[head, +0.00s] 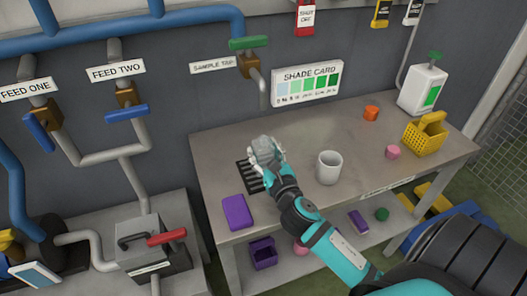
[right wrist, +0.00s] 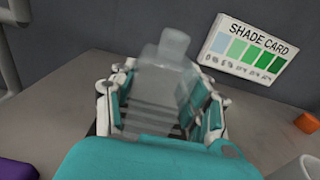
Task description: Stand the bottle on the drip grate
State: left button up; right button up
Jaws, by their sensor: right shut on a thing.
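The clear grey bottle (head: 264,148) is upright or nearly so at the drip grate. It also shows in the right wrist view (right wrist: 170,68), neck up, between the fingers. My right gripper (head: 270,160) is shut on it. The dark slotted drip grate (head: 246,176) lies on the bench below the sample tap, partly covered by the bottle and gripper. Its slots show through the bottle in the right wrist view. I cannot tell whether the bottle's base touches the grate. My left gripper is out of view.
A white mug (head: 329,167) stands right of the gripper. A purple block (head: 237,212) lies near the bench's front left. An orange object (head: 371,113), a pink one (head: 392,152) and a yellow basket (head: 426,135) stand farther right. The sample tap pipe (head: 262,95) comes down behind the grate.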

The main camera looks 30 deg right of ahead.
jog(key=o, duration=1.2)
jog(key=shift+f, duration=0.15)
jog(key=shift+c, duration=0.2)
jog(key=shift+r, duration=0.25)
jog(key=b+v, duration=0.2)
jog(key=v, duration=0.9)
jog(key=shift+s+a+f, duration=0.1)
jog(key=shift+s+a, duration=0.05)
jog(key=shift+s, duration=0.4)
